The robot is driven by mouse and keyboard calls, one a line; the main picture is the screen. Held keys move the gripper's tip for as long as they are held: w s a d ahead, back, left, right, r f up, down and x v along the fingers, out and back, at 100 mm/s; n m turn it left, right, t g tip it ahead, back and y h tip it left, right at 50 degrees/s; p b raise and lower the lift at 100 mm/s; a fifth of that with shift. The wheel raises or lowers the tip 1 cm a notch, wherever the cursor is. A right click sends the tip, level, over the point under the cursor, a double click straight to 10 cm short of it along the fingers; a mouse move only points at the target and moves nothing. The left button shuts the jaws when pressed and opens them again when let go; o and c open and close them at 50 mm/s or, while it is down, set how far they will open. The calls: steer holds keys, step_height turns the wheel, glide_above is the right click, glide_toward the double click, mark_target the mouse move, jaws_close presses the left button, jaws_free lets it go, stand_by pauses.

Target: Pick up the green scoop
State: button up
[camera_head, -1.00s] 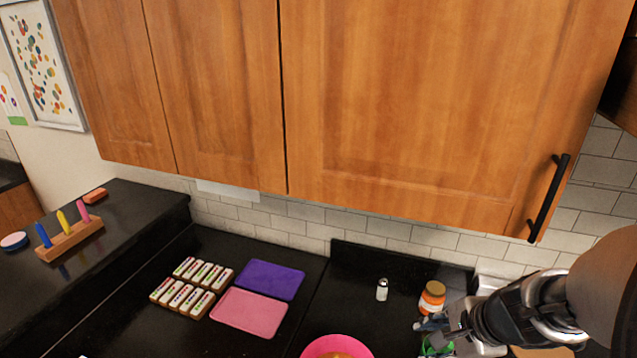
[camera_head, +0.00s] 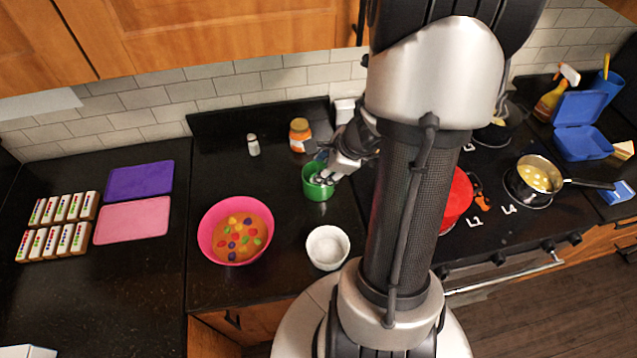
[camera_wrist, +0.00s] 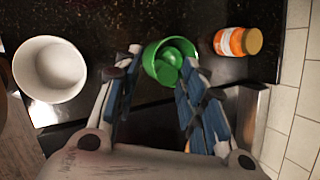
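A green cup (camera_head: 317,193) stands on the black counter, just right of the middle. It also shows in the wrist view (camera_wrist: 151,56), with a rounded green piece (camera_wrist: 172,57) inside it that looks like the green scoop. My gripper (camera_head: 326,168) is over the cup in the head view and partly covers its opening. In the wrist view my gripper (camera_wrist: 162,62) is open, with its blue-padded fingers apart on either side of the cup's near part. Nothing is held between them. I cannot tell whether a finger touches the cup.
An orange-labelled jar (camera_head: 300,135) stands close behind the cup, and a white shaker (camera_head: 253,145) is to its left. A white bowl (camera_head: 328,248) and a pink bowl (camera_head: 236,222) are in front. A red pot (camera_head: 457,197) sits on the stove at right.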

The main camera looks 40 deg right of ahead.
steer(key=b+x, duration=0.1)
steer(key=x, duration=0.1)
steer(key=b+x, duration=0.1)
steer(key=x, duration=0.2)
steer(key=shift+w, duration=0.4)
steer(key=shift+c, duration=0.2)
jaws_close()
